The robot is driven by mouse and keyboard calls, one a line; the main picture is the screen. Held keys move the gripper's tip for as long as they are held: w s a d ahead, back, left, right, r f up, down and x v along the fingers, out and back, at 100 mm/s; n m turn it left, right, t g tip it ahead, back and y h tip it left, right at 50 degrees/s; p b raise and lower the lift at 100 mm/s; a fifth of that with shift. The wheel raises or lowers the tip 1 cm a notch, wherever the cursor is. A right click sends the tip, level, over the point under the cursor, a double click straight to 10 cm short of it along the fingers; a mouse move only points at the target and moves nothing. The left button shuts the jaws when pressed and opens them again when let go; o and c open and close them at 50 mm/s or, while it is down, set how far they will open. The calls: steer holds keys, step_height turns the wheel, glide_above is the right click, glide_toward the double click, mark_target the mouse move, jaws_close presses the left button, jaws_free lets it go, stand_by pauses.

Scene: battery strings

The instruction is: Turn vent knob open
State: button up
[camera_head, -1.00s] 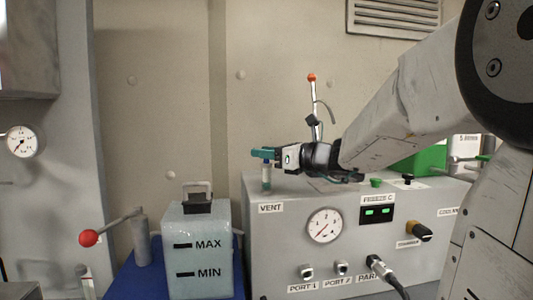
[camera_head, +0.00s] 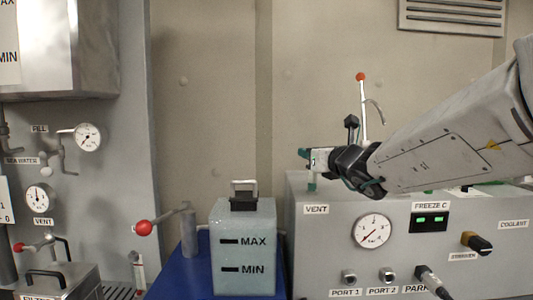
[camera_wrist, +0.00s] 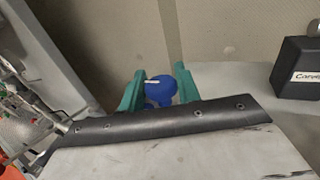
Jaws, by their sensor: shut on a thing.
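The blue vent knob (camera_wrist: 158,91), round on top with a white pointer mark, shows in the wrist view between my gripper's two green fingers (camera_wrist: 160,87). The fingers stand on both sides of it, shut on it. In the head view my gripper (camera_head: 309,168) is at the top left corner of the grey unit (camera_head: 300,245), just above the VENT label (camera_head: 316,210). The knob is hidden there behind the fingers. Part of the wrist view is covered by my own dark bracket.
A lever with a red ball (camera_head: 361,77) rises behind my wrist. A tank marked MAX and MIN (camera_head: 245,257) stands left of the unit, near another red-ball lever (camera_head: 144,228). A black box (camera_wrist: 298,70) is at the right in the wrist view.

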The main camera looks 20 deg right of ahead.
steer(key=o, duration=0.9)
steer(key=shift+o, duration=0.2)
steer(key=s, duration=0.7)
steer(key=shift+s, duration=0.4)
